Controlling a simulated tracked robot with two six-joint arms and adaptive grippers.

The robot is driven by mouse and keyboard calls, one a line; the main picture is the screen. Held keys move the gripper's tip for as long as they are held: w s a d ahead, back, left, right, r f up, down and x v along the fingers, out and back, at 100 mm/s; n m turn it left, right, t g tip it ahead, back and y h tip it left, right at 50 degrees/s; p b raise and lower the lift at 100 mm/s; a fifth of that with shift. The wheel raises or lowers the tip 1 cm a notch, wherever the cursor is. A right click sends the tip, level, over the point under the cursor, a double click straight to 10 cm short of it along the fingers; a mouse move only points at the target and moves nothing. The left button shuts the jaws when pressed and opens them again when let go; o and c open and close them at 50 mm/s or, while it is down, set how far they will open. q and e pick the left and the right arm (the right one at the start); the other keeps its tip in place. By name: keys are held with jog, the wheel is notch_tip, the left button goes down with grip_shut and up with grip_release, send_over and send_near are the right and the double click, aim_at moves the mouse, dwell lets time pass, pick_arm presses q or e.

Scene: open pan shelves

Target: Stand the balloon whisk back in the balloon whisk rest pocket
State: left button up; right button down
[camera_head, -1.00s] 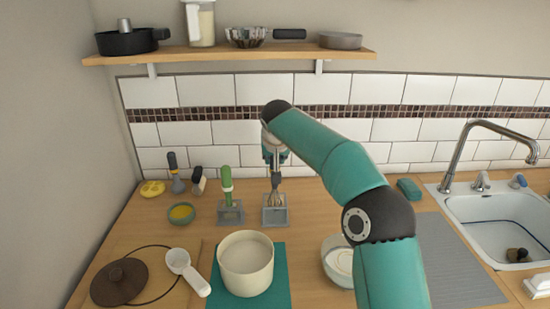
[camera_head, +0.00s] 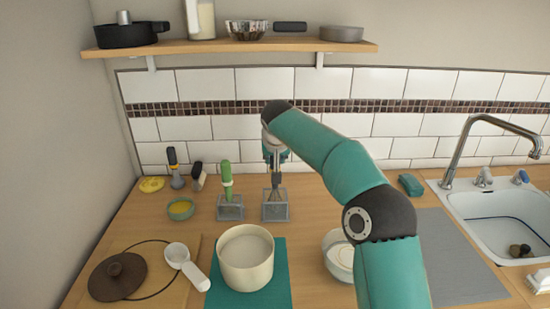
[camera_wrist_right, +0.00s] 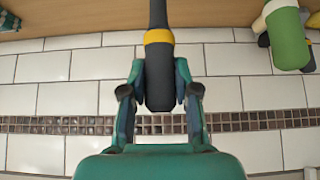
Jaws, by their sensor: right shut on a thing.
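The balloon whisk (camera_head: 276,194) hangs upright under my right gripper (camera_head: 275,163), its wire end at the grey balloon whisk rest pocket (camera_head: 276,214). The wires overlap the pocket's opening in the head view; how deep they sit is hard to tell. In the right wrist view, my right gripper (camera_wrist_right: 159,92) is shut on the whisk's dark handle (camera_wrist_right: 159,78), which has a yellow band. The wire end is not clear in that view. My left gripper is not in view.
A green-handled tool (camera_head: 227,180) stands in a similar grey holder (camera_head: 230,211) just left. A cream pot (camera_head: 246,264) on a teal mat (camera_head: 279,296) and a white bowl (camera_head: 338,262) are in front. A shelf (camera_head: 200,52) with pans runs above. The sink (camera_head: 505,225) is right.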

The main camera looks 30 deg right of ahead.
jog(key=c, duration=0.8)
grip_release()
jog(key=shift+r, duration=0.1)
jog(key=shift+v, duration=4)
